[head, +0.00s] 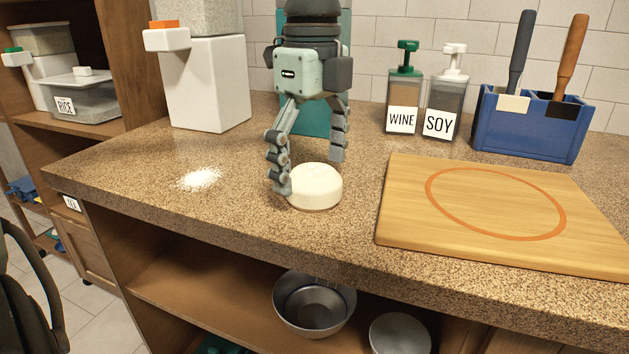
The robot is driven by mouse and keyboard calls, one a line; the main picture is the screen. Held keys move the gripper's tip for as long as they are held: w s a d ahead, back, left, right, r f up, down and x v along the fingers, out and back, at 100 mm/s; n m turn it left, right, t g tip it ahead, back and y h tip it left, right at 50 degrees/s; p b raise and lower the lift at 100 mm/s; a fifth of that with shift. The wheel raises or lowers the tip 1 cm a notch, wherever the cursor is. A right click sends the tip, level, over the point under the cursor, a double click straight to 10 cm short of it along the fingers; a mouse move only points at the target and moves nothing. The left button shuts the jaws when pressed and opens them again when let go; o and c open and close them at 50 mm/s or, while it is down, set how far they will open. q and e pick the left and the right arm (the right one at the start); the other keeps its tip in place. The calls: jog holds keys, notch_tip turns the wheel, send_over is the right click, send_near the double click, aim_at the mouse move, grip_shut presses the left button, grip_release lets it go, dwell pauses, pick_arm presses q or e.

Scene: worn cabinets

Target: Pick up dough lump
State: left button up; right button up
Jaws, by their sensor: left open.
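The dough lump (316,187) is a pale, round, flat-topped disc on the speckled counter, left of the cutting board. My left gripper (309,175) points down over it with its fingers spread. One finger is at the dough's left front side, and the other is behind its right back side. I cannot tell whether either finger touches the dough. The dough rests on the counter. My right gripper is not in view.
A wooden board (405,205) with an orange ring lies at right. Behind it stand WINE (403,95) and SOY (443,95) bottles and a blue holder (525,135). White powder (199,179) lies at left, before a white dispenser (208,85). Metal bowls (314,308) sit below.

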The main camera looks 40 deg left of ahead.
pick_arm(q)
jog(key=shift+w+f, duration=0.1)
jog(key=shift+f, duration=0.8)
jog(key=shift+c, duration=0.4)
jog(key=c, duration=1.2)
jog(key=shift+c, duration=0.5)
jog(key=shift+r, duration=0.15)
